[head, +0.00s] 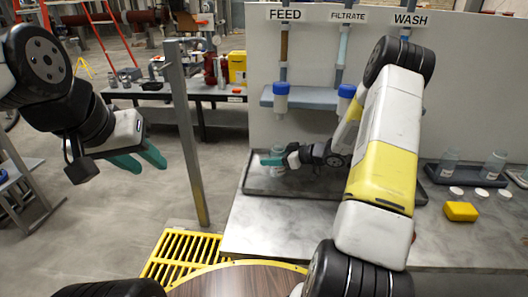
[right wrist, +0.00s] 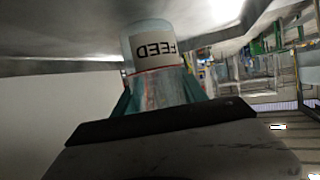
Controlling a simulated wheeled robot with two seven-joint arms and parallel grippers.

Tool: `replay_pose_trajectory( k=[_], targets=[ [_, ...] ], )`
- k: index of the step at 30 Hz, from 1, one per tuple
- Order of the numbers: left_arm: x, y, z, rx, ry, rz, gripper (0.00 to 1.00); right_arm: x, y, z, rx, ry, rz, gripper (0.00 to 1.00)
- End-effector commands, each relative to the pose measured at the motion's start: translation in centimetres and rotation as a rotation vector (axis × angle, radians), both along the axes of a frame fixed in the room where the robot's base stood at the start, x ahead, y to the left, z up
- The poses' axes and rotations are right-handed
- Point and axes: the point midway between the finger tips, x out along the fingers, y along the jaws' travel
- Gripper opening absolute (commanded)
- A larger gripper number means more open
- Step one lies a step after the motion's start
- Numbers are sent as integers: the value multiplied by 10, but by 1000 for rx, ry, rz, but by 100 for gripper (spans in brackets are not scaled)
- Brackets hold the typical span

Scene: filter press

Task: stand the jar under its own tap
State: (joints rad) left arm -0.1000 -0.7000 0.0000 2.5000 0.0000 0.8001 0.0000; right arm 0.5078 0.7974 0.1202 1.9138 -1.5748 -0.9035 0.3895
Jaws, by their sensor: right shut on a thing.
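A clear jar (head: 278,160) with a FEED label (right wrist: 153,48) is held in my right gripper (head: 288,157), whose teal fingers close on its sides. In the head view the jar is low over the dark tray (head: 258,187) at the wall, roughly below the blue-capped FEED tap (head: 282,92), with a gap between. I cannot tell whether its base touches the tray. The FEED sign (head: 285,14) is above that tap. My left gripper (head: 142,162) is open and empty, left of the post, far from the jar.
The FILTRATE tap (head: 346,91) is right of the FEED tap, partly behind my right arm. Two jars (head: 493,165) (head: 448,163) stand in a tray at right, near white lids (head: 456,191) and a yellow block (head: 461,211). A grey post (head: 188,140) stands left of the bench.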

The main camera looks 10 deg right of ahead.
Motion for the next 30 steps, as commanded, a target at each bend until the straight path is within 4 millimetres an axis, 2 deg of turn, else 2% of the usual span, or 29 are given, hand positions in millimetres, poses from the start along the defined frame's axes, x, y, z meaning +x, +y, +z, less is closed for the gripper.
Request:
replay_pose_trajectory(
  k=[12,13,16,27,30],
  targets=[
    [0,0,0,0,0,0,36,0,0,-9,0,-1,1,4],
    [0,0,0,0,0,0,36,0,0,-8,0,-2,1,54],
    [0,0,0,0,0,0,36,0,0,-8,0,-2,1,72],
    [0,0,0,0,0,0,36,0,0,-4,-1,-3,1,72],
    [0,0,0,0,0,0,36,-6,-9,1,-1,-3,-2,72]
  ],
)
